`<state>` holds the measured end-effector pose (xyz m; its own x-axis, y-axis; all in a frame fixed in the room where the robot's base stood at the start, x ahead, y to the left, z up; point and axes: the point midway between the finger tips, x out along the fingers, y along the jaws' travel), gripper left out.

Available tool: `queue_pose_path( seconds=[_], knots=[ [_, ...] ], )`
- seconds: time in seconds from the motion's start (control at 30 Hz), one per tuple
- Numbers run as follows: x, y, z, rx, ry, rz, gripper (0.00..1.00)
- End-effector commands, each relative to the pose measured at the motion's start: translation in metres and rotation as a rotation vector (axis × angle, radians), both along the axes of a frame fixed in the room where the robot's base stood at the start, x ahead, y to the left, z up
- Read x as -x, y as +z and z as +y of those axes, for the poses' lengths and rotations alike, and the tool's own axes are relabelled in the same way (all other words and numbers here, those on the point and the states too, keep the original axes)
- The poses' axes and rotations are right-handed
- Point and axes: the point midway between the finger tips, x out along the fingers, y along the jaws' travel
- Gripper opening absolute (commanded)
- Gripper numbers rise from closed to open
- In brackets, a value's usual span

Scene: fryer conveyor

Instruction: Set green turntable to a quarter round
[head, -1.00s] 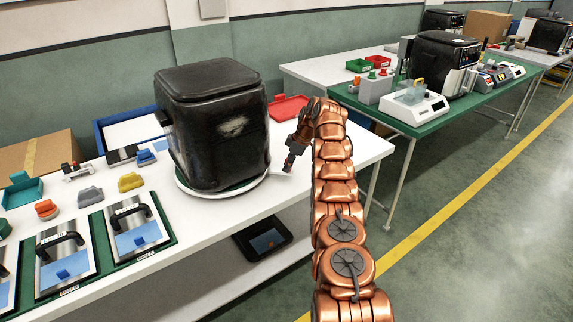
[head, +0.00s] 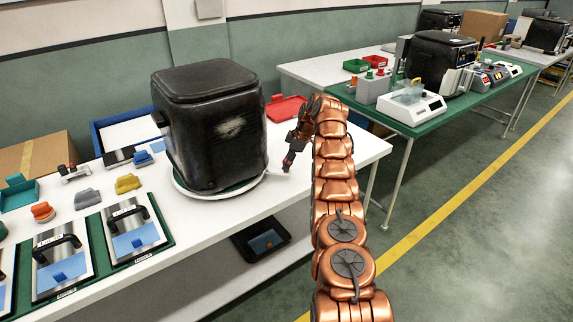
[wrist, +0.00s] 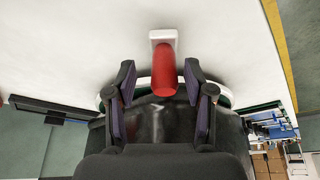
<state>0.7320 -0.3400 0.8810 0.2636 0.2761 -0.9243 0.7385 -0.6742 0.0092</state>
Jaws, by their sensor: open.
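The green turntable (head: 222,191) has a white rim and sits on the white table, with a large black fryer (head: 212,130) standing on it. A white tab sticks out from the rim beside my gripper (head: 289,160). In the wrist view, a red peg (wrist: 165,72) stands on a white tab, between the two spread fingers of my gripper (wrist: 159,80). Both fingers look apart from the peg. The fryer's dark body fills the lower middle behind the fingers. In the head view my gripper hides most of the peg.
A red tray (head: 287,108) lies behind my gripper and a blue bin (head: 125,130) behind the fryer. Lidded panels (head: 133,228) and small coloured parts lie to the left. A green-topped table (head: 430,125) stands to the right, across an open floor gap.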

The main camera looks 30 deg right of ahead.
Motion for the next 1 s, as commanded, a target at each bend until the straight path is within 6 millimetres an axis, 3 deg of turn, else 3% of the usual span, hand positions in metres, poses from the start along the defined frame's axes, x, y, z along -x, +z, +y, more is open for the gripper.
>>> queue_pose_path(
  seconds=[0.37,0.7,1.0],
  knots=[
    [0.019,-0.003,-0.020,-0.005,0.002,0.004,0.53],
    [0.063,-0.004,-0.067,-0.005,0.000,0.004,0.53],
    [0.079,-0.004,-0.085,-0.004,0.002,0.003,0.53]
  ],
)
